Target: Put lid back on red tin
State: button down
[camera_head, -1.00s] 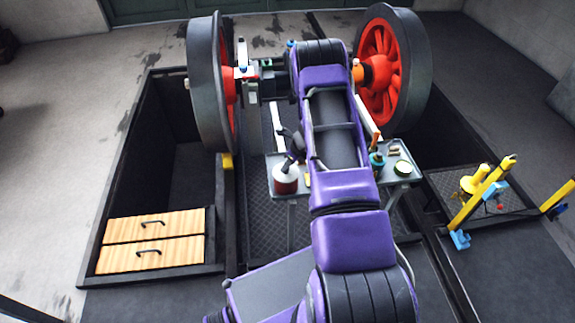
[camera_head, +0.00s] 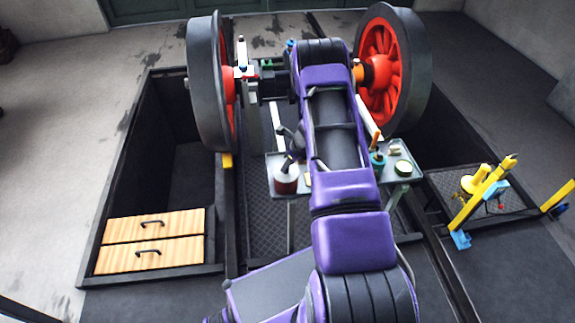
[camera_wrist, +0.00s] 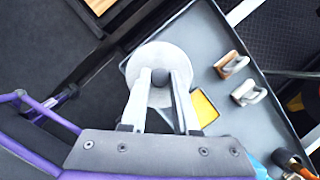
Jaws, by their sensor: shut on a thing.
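The red tin (camera_head: 286,187) stands upright at the left end of a grey tray table in the head view. A pale round lid (camera_wrist: 146,61) with a small dark knob shows in the wrist view. My gripper (camera_wrist: 160,78) is shut on the lid's knob, one finger on each side. In the head view the pale lid (camera_head: 284,174) appears at the top of the tin, partly behind my gripper. I cannot tell whether it is fully seated. The lid hides the tin in the wrist view.
Large red wheels (camera_head: 382,70) stand behind. Open pits lie either side.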

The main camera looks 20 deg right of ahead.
jog(key=c, duration=0.6)
grip_release()
jog(key=shift+o, duration=0.4)
jog(key=o, duration=0.4)
jog(key=shift+r, duration=0.1)
jog(key=shift+r+p, duration=2.25)
jog(key=shift+r, duration=1.15)
